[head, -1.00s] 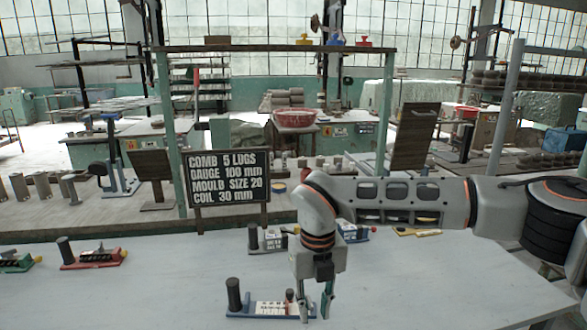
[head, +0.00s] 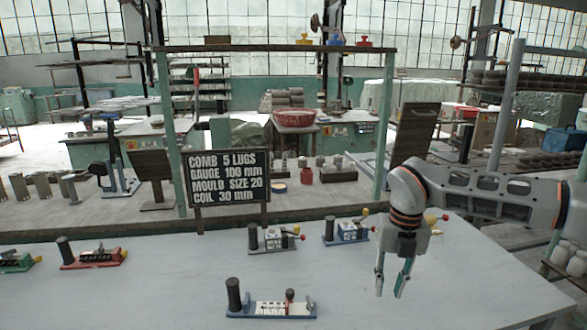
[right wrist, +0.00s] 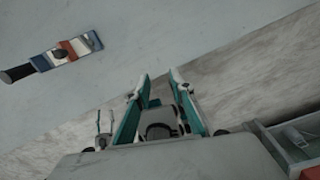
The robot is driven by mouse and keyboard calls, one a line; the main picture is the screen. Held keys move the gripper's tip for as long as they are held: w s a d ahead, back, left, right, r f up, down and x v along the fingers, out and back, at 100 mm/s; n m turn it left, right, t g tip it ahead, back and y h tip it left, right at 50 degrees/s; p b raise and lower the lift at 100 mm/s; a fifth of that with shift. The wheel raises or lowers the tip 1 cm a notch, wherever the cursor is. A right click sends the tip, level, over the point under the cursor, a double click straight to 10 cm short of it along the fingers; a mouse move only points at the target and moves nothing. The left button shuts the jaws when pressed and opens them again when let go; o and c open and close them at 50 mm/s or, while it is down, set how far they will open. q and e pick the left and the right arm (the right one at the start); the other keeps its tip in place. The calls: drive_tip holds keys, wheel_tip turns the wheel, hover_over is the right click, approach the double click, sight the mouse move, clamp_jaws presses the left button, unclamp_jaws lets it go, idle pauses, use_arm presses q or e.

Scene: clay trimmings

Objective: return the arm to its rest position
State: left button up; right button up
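My right gripper (head: 393,280) is above the right part of the pale table (head: 180,285), pointing down, with its two fingers apart and nothing between them. In the right wrist view its fingers (right wrist: 160,85) also stand apart and empty. The blue-based tool with a black handle (head: 272,308) lies on the table to the left of the gripper, apart from it. The same tool shows at the upper left of the right wrist view (right wrist: 55,58). My left gripper is not in the head view.
Two more tools, one grey-based (head: 273,240) and one blue-based (head: 347,232), stand at the table's back. A red-based tool (head: 93,258) and a green one (head: 17,262) are at left. A black sign (head: 228,177) stands behind. The front right of the table is clear.

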drive_tip(key=s+d+m, duration=0.1)
drive_tip(key=d+m, duration=0.3)
drive_tip(key=d, duration=1.6)
drive_tip(key=s+a+f+m+t+y, duration=0.1)
drive_tip(key=s+a+f+y, duration=0.25)
drive_tip(key=a, duration=0.45)
drive_tip(key=s+a+f+t+y, duration=0.15)
drive_tip(key=a+f+y, duration=0.3)
drive_tip(key=a, duration=0.45)
drive_tip(key=s+a+f+m+t+y, duration=0.1)
drive_tip(key=s+a+f+y, duration=0.3)
drive_tip(key=a, duration=0.4)
drive_tip(key=s+d+f+m+t+h, duration=0.2)
drive_tip(key=s+d+f+m+h, duration=0.1)
drive_tip(key=s+d+f+m, duration=0.4)
drive_tip(key=s+d+f+m+t+h, duration=0.25)
drive_tip(key=d+f+m+h, duration=0.2)
drive_tip(key=d, duration=0.45)
drive_tip(key=s+d+f+m+t+h, duration=0.1)
drive_tip(key=s+d+f+m+h, duration=0.3)
drive_tip(key=d+f, duration=0.4)
drive_tip(key=s+a+m+t+y, duration=0.1)
drive_tip(key=a+m, duration=0.8)
drive_tip(key=a, duration=1.1)
drive_tip(key=shift+s+a+f+t+y, duration=0.15)
drive_tip(key=shift+s+a+t+y, duration=0.05)
drive_tip(key=shift+s+t+y, duration=0.2)
